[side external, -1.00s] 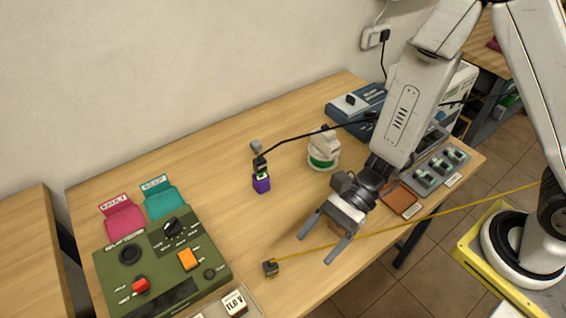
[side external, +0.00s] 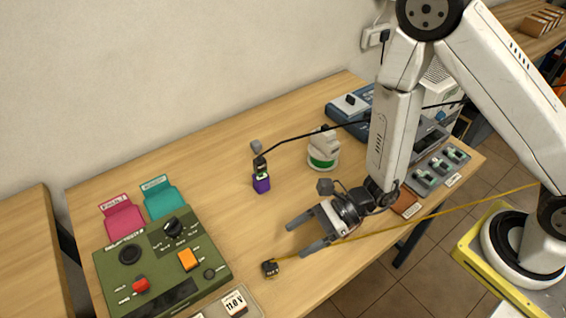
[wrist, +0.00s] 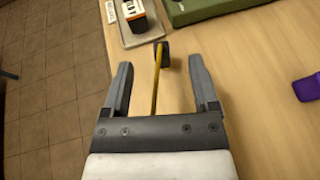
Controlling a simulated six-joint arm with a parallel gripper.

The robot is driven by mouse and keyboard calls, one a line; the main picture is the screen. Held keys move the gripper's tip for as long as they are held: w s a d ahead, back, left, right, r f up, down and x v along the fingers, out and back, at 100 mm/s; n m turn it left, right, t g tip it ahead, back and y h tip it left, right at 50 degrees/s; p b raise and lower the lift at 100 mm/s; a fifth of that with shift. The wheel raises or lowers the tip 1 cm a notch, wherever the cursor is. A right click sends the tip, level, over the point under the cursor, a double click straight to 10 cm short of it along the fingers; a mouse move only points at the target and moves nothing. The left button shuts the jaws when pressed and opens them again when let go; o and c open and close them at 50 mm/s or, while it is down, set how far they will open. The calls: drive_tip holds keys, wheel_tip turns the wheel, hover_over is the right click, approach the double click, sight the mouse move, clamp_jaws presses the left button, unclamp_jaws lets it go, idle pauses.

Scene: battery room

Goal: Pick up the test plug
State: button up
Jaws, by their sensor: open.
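A small dark block, which looks like the test plug (side external: 270,268), sits on the wooden table near its front edge, at the end of a yellow lead (side external: 375,233). In the wrist view the plug (wrist: 164,55) shows just ahead of and between my fingertips, with the lead running back between the fingers. My gripper (side external: 296,240) is open and empty. It is tilted down, its fingers pointing toward the plug side of the table and apart from the plug. It also shows in the wrist view (wrist: 159,64).
A green control panel (side external: 205,262) and a tray with a voltage-marked block (side external: 235,303) stand left of the plug. A purple-based connector (side external: 262,183) on a black cable stands behind.

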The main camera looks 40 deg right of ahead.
sight(277, 264)
drive_tip(key=shift+f, duration=2.4)
drive_tip(key=shift+x, duration=1.3)
drive_tip(key=shift+a, duration=0.1)
drive_tip(key=shift+x, duration=2.55)
drive_tip(key=shift+s+f, duration=0.1)
clamp_jaws()
